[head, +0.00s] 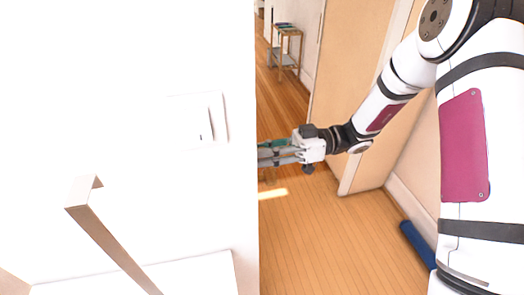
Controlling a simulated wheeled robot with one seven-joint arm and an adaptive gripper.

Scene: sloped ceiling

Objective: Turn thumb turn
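A large white door-like panel (120,60) fills the left half of the head view. A small white square plate (187,120) with a raised part on its right side sits on it. This looks like the thumb turn, but it is washed out and its setting cannot be told. A beige bar handle (105,240) is on the panel below. My gripper (272,153) is right of the plate, just past the panel's right edge. It points left, and its fingertips seem hidden behind that edge. Whether it is open or shut cannot be told; no contact with the plate shows.
A wooden floor (320,230) lies open right of the panel. A tan door or cabinet front (350,60) stands behind my arm. A small shelf table (286,45) stands far back. A blue rolled object (417,243) lies along the right wall.

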